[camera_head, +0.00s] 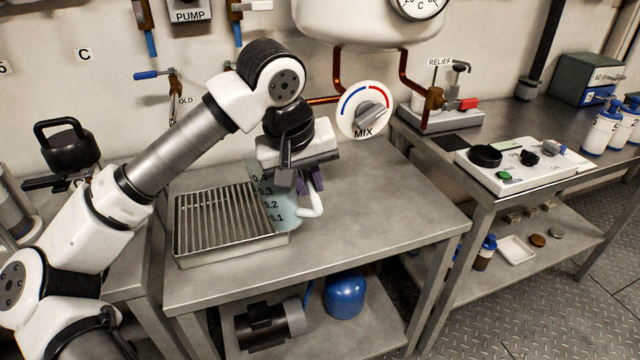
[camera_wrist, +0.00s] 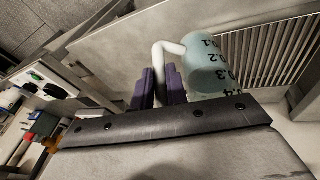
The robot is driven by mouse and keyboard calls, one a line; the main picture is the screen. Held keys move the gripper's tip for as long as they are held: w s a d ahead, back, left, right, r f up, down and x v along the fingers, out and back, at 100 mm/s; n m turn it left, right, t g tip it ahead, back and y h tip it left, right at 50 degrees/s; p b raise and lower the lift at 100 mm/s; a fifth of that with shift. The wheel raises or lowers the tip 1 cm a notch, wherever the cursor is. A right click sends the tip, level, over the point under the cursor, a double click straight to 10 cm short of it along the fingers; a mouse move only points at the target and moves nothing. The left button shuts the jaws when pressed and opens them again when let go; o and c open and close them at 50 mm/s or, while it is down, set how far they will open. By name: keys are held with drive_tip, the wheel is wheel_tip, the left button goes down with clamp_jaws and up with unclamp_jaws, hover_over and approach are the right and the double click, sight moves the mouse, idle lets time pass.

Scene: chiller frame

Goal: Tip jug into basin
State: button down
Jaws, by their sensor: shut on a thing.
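The jug (camera_head: 280,208) is pale blue-green and see-through, with black scale marks and a white handle (camera_head: 315,196). My gripper (camera_head: 312,180) is shut on the white handle from above. The wrist view shows the handle between the two purple finger pads (camera_wrist: 160,88) and the jug body (camera_wrist: 208,65) to the right. Whether the jug's base touches the table cannot be told. Its contents and rim are hidden by my gripper.
The steel table (camera_head: 375,205) is clear to the right of the jug. A MIX dial (camera_head: 364,110) and copper pipes are on the wall behind, under a white tank (camera_head: 365,22). A white control panel (camera_head: 522,162) sits on the right bench.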

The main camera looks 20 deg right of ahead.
drive_tip(key=w+a+g+h, duration=0.1)
drive_tip(key=r+g+h, duration=0.1)
drive_tip(key=shift+w+a+r+n+g+h, duration=0.15)
drive_tip(key=shift+w+a+n+g+h, duration=0.15)
drive_tip(key=shift+w+a+h, duration=0.1)
idle(0.7)
drive_tip(key=shift+w+a+r+g+h+p, duration=0.3)
drive_tip(key=shift+g+h, duration=0.3)
drive_tip(key=shift+h, duration=0.1)
drive_tip(key=shift+f, duration=0.1)
drive_tip(key=shift+w+a+f+n+g+h+b, duration=0.4)
drive_tip(key=shift+f+g+h+b, duration=0.15)
drive_tip(key=shift+b, duration=0.2)
